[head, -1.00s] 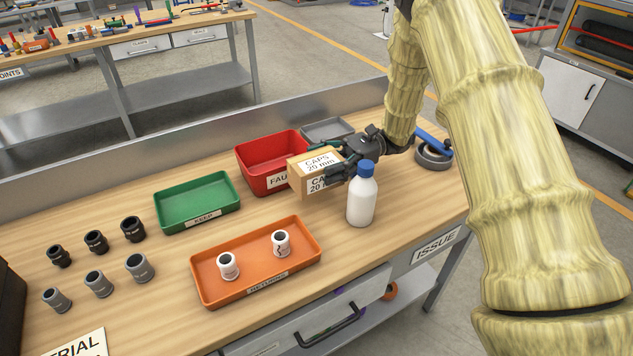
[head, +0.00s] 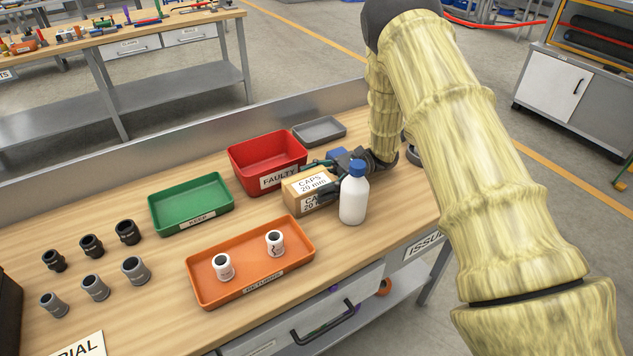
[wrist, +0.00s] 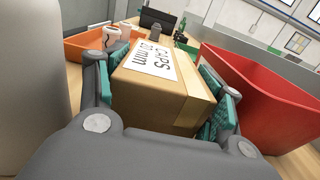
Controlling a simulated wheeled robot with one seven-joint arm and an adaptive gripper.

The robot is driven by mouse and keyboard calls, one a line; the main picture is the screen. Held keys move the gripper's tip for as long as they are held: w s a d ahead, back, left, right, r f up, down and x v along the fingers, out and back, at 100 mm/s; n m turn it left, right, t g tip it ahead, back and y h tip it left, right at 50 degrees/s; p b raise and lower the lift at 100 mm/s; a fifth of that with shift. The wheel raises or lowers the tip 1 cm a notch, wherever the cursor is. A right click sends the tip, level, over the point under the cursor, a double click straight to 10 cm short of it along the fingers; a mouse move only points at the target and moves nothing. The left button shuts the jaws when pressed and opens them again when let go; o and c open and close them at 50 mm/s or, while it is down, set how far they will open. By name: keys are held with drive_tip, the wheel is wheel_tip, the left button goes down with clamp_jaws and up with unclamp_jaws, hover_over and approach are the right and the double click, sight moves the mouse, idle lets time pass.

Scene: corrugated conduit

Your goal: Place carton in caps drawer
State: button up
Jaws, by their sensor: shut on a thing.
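The carton (head: 296,194) is a brown box labelled "CAPS 20 mm". My gripper (head: 322,182) is shut on it, low over the bench between the red bin and the white bottle. In the wrist view the carton (wrist: 165,95) sits between teal finger pads (wrist: 165,100) on both sides. Whether its underside touches the bench is hard to tell. A drawer (head: 300,318) with a dark handle is in the bench front, below the orange tray. It looks closed, and its label is too small to read.
A white bottle (head: 353,198) with a blue cap stands close in front of my gripper. The red "FAULTY" bin (head: 267,158) is just behind the carton. The orange tray (head: 206,292) holds two white fittings. A green tray (head: 190,204) and several dark and grey fittings stand left.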

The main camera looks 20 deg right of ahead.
drive_tip(key=shift+f, duration=0.2)
drive_tip(key=o, duration=0.9)
drive_tip(key=shift+c, duration=0.2)
drive_tip(key=shift+r, duration=0.1)
